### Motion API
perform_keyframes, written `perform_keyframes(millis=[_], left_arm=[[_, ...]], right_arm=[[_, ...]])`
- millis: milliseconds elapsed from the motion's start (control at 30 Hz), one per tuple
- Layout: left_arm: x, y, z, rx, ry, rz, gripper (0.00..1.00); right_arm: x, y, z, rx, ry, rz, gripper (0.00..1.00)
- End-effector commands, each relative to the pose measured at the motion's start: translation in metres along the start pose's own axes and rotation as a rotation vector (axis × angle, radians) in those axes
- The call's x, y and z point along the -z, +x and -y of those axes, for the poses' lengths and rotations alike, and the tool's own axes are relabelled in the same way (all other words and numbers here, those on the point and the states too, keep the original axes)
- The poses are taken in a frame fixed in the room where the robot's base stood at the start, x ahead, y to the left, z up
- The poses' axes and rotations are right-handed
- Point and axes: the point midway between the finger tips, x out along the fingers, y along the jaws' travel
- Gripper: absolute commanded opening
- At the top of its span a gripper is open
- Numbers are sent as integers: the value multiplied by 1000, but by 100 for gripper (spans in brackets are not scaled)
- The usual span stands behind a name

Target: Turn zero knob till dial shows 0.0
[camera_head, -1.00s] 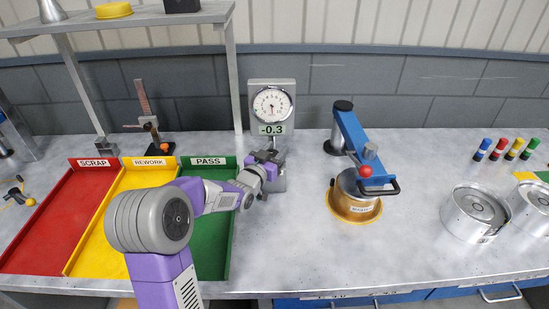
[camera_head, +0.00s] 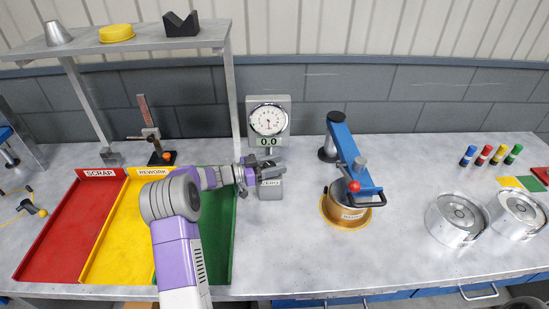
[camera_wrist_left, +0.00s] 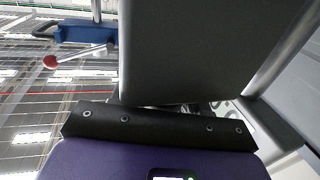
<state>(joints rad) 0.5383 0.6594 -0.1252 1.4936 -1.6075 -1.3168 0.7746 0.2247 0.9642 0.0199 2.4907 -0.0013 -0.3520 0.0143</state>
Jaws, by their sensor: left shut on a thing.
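The dial gauge (camera_head: 268,119) stands at the back of the bench, and its green readout (camera_head: 268,141) shows 0.0. Below it is a grey base block (camera_head: 270,190) with a ZERO label. My left gripper (camera_head: 262,173) is at this base, just under the dial, and is shut on the zero knob. The knob itself is hidden by the fingers. In the left wrist view a large dark grey surface fills the upper middle, and the grip point cannot be made out. My right gripper is not in view.
Red SCRAP (camera_head: 43,245), yellow REWORK (camera_head: 96,262) and green PASS (camera_head: 220,262) trays lie to the left. A blue press (camera_head: 352,160) with a red ball handle stands to the right over a gold part (camera_head: 345,214). Silver cylinders (camera_head: 452,222) are further right. Bench front centre is clear.

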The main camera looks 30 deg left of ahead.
Motion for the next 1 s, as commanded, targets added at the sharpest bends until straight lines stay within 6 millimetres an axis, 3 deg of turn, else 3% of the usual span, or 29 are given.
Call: perform_keyframes(millis=[300, 800, 833, 967, 1000], left_arm=[[2, 0, -2, -107, 4, -5, 14], [3, 1, -2, -123, 7, -7, 14], [3, 1, -2, -123, 7, -7, 47], [2, 1, -2, -123, 6, -5, 67], [2, 1, -2, -123, 5, -5, 68]], right_arm=[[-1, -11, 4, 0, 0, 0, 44], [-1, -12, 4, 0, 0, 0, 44], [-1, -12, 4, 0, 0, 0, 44], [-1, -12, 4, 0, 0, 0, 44], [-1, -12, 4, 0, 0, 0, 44]])
